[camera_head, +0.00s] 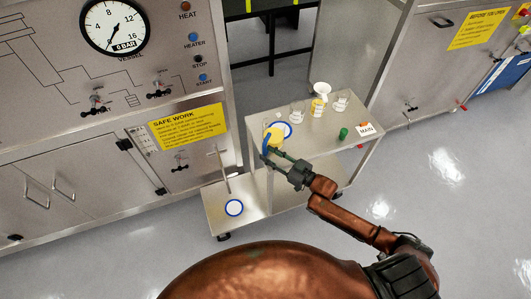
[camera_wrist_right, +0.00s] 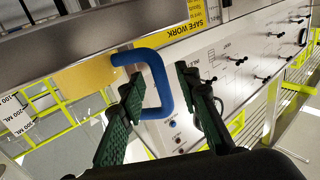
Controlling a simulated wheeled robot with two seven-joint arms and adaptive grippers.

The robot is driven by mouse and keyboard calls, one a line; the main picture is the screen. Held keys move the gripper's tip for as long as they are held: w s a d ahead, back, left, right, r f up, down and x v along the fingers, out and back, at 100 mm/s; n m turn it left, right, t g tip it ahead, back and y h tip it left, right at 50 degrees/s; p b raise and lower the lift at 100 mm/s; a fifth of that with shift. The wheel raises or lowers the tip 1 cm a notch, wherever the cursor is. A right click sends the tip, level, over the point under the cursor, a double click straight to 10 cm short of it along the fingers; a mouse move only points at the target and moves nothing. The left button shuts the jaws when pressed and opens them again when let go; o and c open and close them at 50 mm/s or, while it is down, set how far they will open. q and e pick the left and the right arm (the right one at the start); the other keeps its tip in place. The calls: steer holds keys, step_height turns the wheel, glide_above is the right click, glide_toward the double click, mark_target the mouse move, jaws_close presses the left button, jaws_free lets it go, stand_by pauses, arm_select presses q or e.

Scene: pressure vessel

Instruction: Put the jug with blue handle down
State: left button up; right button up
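The jug with blue handle (camera_head: 275,134) holds yellow liquid and is at the left end of the trolley top, overlapping a blue-and-white round mark (camera_head: 287,130). I cannot tell whether its base touches the top. The right wrist view shows its yellow body (camera_wrist_right: 88,76) and blue handle (camera_wrist_right: 160,75). My right gripper (camera_head: 279,158) is at the handle; in the wrist view its green-padded fingers (camera_wrist_right: 160,85) stand apart on either side of the handle, with visible gaps. My left gripper is not in view.
Small glass vessels and a white funnel (camera_head: 321,89) stand farther back on the trolley (camera_head: 317,145), with a green item (camera_head: 343,133) and a MAIN card (camera_head: 366,129) to the right. A steel panel (camera_head: 180,80) stands left.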

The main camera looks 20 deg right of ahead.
steer(key=v, duration=1)
steer(key=shift+r, duration=0.1)
